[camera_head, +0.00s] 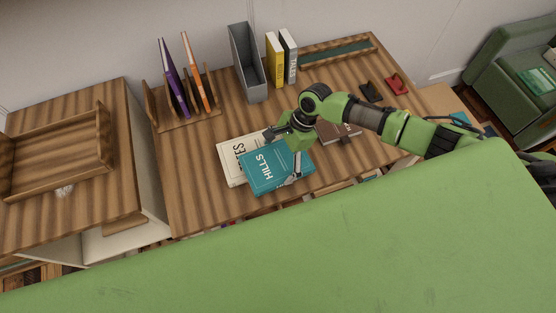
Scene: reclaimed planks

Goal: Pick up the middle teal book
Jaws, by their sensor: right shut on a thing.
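A teal book (268,173) marked "HILLS" lies tilted across a cream book (232,153) on the plank table. My right gripper (284,153) comes in from the right, above the teal book. One finger shows at its far edge and one at its near right side, and it is shut on the teal book. The gripper body hides part of the book. The cream book's title is partly covered. My left gripper is not in view.
A wooden rack (187,118) with purple and orange books stands at the back. Beside it are a grey file holder (247,65) and upright yellow and white books (282,58). A brown book (338,131) lies right of the gripper. An empty wooden tray (105,135) sits left.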

